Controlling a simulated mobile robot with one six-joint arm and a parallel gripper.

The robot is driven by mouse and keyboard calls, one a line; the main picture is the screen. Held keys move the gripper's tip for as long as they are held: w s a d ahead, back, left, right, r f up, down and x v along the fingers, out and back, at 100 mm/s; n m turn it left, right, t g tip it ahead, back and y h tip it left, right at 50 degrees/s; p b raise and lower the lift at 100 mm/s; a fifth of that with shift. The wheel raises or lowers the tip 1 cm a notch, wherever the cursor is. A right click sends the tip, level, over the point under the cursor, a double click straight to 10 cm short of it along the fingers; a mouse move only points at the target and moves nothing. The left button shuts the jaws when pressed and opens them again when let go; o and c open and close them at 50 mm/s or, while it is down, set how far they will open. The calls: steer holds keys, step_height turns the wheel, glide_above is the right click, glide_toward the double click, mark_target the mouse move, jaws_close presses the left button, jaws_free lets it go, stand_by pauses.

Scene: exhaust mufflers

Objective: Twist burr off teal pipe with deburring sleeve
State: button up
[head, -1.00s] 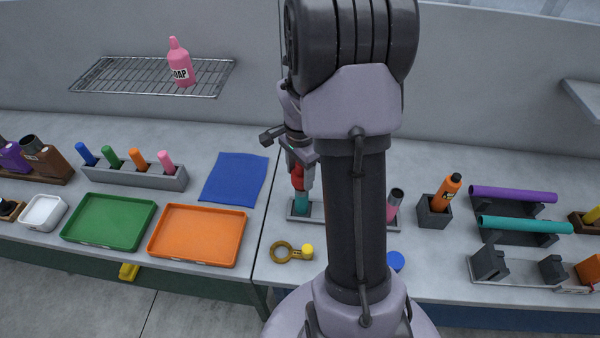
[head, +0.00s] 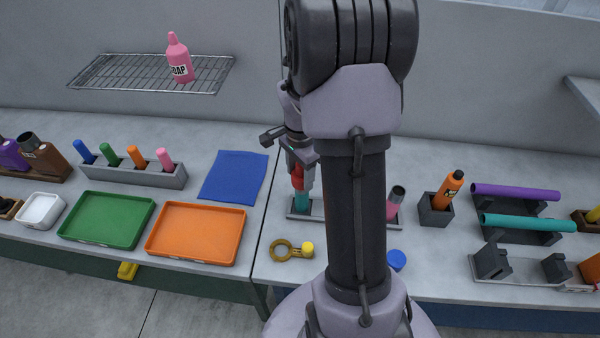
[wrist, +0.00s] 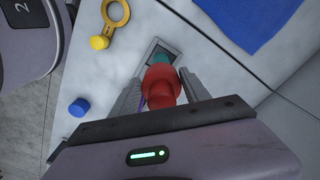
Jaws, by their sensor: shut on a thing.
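The teal pipe (head: 302,203) stands upright in a grey rack (head: 293,214) on the bench, left of my arm in the head view. A red sleeve (head: 297,182) sits over its top end. My gripper (wrist: 162,88) is shut on the red sleeve (wrist: 160,85), with one finger on each side. Below the sleeve, a short part of the teal pipe (wrist: 162,58) shows in the wrist view. The pipe's top end and any burr are hidden inside the sleeve. Another teal pipe (head: 528,224) lies across a dark holder at the right.
A pink piece with a dark top (head: 396,203) stands at the rack's right end. A yellow ring tool (head: 283,250) and a blue cap (head: 396,260) lie in front. An orange bottle (head: 452,184) stands in a dark block. Green and orange trays (head: 196,262) sit left.

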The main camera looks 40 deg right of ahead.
steer(key=shift+f+b, duration=1.15)
steer(key=shift+f, duration=0.25)
stand_by(0.5)
steer(key=n+p, duration=0.1)
steer(key=n, duration=0.2)
steer(key=shift+r, duration=0.15)
steer(key=n, duration=0.2)
steer(key=shift+n, duration=0.3)
